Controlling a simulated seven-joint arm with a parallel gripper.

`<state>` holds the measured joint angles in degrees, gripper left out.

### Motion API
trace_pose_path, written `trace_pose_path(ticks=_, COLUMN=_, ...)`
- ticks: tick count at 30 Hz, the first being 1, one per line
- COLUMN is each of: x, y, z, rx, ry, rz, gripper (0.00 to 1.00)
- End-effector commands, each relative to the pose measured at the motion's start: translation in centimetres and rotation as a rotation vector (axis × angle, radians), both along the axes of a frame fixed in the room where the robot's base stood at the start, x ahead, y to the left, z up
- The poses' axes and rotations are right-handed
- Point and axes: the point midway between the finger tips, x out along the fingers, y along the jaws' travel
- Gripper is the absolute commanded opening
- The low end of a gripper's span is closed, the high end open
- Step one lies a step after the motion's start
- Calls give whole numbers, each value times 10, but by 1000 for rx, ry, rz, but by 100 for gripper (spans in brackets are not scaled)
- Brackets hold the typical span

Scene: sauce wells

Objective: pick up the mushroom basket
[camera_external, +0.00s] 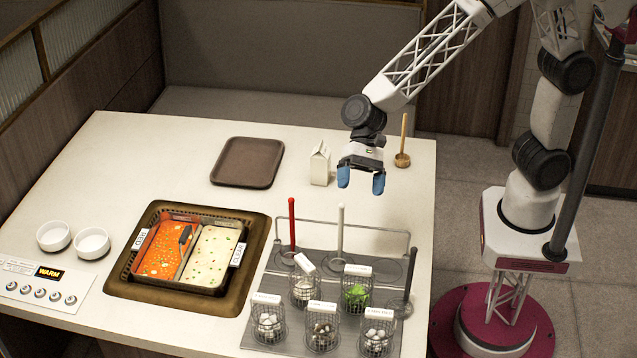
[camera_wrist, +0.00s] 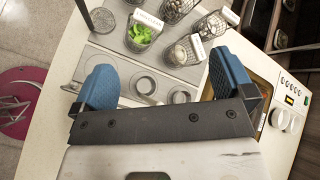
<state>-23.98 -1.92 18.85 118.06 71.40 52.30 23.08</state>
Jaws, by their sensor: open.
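Several wire baskets with white label cards stand on a grey rack (camera_external: 345,263) at the front right of the counter. The front middle basket (camera_external: 323,330) holds mixed dark and pale pieces that look like mushrooms, but its label is too small to read. The front left basket (camera_external: 268,325), front right basket (camera_external: 377,336) and back left basket (camera_external: 304,290) hold pale pieces. The back right basket (camera_external: 356,295) holds green leaves; it also shows in the wrist view (camera_wrist: 140,35). My gripper (camera_external: 361,181) is open and empty, above the counter and behind the baskets.
A red-handled ladle (camera_external: 291,225) and a white-handled ladle (camera_external: 340,230) stand upright behind the baskets, by a wire rail. A sauce tray (camera_external: 180,255) is at left. A brown tray (camera_external: 247,162), white carton (camera_external: 320,165) and wooden-handled tool (camera_external: 403,150) stand farther back.

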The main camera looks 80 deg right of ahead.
Motion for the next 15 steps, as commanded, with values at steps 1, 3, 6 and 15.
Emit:
trace_pose_path(ticks=1, x=5, y=16, z=-9, rx=17, ry=34, rz=-19, gripper=100)
trace_pose_path(ticks=3, x=12, y=36, z=-20, rx=42, ry=81, rz=-51, gripper=100)
trace_pose_path(ticks=6, x=21, y=64, z=-36, rx=77, ry=148, rz=-100, gripper=100)
trace_pose_path(ticks=15, x=41, y=148, z=-92, rx=166, ry=353, rz=-248, gripper=100)
